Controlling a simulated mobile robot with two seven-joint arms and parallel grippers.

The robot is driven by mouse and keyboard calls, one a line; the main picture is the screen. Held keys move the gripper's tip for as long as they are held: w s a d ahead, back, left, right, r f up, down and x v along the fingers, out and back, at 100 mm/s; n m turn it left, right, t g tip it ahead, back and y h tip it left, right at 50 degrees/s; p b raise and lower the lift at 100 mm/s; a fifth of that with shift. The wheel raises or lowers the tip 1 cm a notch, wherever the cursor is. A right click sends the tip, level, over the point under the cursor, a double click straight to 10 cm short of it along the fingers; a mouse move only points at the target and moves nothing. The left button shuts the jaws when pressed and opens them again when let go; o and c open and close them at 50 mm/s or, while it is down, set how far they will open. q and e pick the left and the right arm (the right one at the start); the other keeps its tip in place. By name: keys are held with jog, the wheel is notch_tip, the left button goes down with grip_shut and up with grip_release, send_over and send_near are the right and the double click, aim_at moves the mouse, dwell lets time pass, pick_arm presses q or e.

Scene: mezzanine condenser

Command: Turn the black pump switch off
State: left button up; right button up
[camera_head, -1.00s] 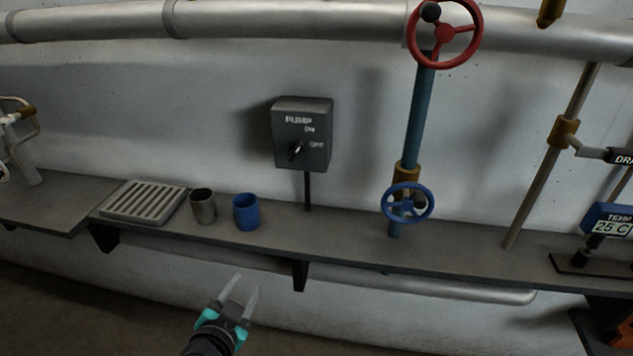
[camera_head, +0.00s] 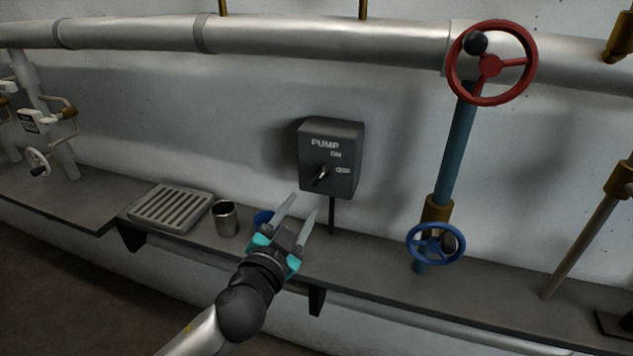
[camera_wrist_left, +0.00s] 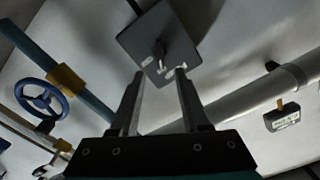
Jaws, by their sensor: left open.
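The black pump switch is a small lever (camera_head: 320,176) on the front of a dark grey box (camera_head: 344,187) on the wall, marked PUMP, ON and OFF. In the left wrist view the box (camera_wrist_left: 178,30) and lever (camera_wrist_left: 160,49) are just beyond the fingertips. My left gripper (camera_head: 301,204) is open and empty, below and left of the box, pointing up toward it. It also shows in the wrist view (camera_wrist_left: 160,73), apart from the lever. My right gripper is not in view.
A blue cup (camera_head: 262,217) is partly hidden behind my left gripper. A metal cup (camera_head: 225,219) and a slatted tray (camera_head: 170,207) stand left on the shelf. A blue handwheel (camera_head: 436,244) and a red handwheel (camera_head: 491,65) are on the pipe to the right.

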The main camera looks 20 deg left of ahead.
aim_at(318, 180)
pick_arm(q)
jog(key=w, duration=0.9)
jog(key=shift+w+d, duration=0.15)
jog(key=shift+w, duration=0.05)
grip_shut()
dwell(0.4)
